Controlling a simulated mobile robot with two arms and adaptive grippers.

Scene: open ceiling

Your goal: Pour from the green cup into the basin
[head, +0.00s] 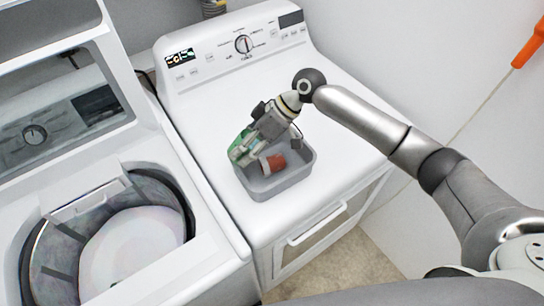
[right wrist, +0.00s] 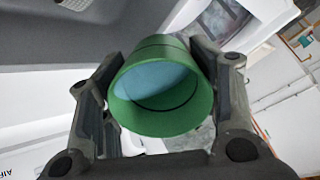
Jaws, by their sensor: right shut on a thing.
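The green cup (head: 239,151) is in my right gripper (head: 254,140), above the left part of the grey basin (head: 287,184). The gripper slants down to the left, and the cup looks tilted. In the right wrist view the green cup (right wrist: 160,88) sits between the two fingers of my right gripper (right wrist: 162,100), with its round opening and pale blue-grey inside showing. Gripper parts partly hide the cup in the head view. A red-brown piece (head: 272,164) lies inside the basin. I see no liquid stream. My left gripper is not in view.
The basin stands on the white dryer top (head: 205,125), near its front edge. An open washing machine (head: 60,200) with a wide drum is at the left. A white wall is behind and right. Free dryer top lies around the basin.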

